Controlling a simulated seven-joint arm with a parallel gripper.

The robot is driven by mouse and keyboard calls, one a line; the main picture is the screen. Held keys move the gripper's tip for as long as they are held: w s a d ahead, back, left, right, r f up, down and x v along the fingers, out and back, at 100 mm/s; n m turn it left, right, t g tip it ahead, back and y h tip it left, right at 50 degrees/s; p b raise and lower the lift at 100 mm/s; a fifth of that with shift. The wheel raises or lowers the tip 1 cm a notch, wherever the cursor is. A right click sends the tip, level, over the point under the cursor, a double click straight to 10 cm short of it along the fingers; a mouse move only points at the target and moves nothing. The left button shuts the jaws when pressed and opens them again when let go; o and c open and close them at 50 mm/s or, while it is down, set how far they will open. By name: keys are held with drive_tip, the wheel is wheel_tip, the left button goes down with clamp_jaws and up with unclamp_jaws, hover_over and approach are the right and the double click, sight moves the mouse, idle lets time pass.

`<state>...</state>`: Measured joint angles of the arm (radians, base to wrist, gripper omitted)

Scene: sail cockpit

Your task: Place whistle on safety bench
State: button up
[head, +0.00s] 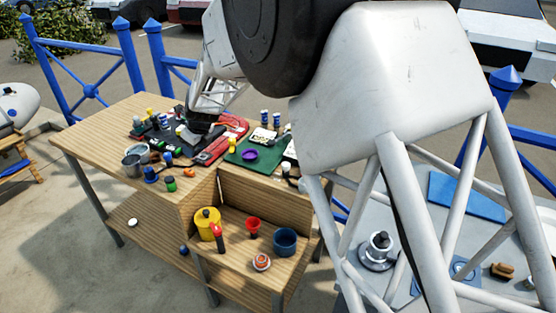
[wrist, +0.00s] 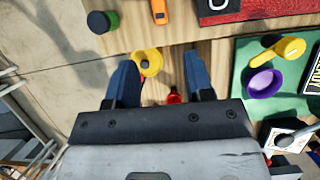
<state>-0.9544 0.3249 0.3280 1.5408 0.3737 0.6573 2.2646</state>
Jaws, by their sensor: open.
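A small orange object (head: 188,172), possibly the whistle, lies near the front edge of the wooden table (head: 85,140). In the wrist view the orange object (wrist: 160,10) is at the top edge, partly cut off, ahead of my fingers. My gripper (wrist: 160,62) is open, with two blue fingers apart and nothing held between them. In the head view my gripper (head: 197,132) hangs over the crowded tabletop, its fingers hard to make out. No surface is marked as the safety bench; a lower wooden bench top (head: 232,262) stands in front of the table.
The lower bench top holds a yellow can (head: 207,222), a red funnel (head: 253,226) and a blue pot (head: 285,241). A green mat (head: 240,157) carries a purple bowl (head: 250,155). A red case (head: 210,152) and several small cylinders crowd the table. A winch (head: 378,250) stands right.

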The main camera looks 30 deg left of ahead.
drive_tip(key=shift+d, duration=0.1)
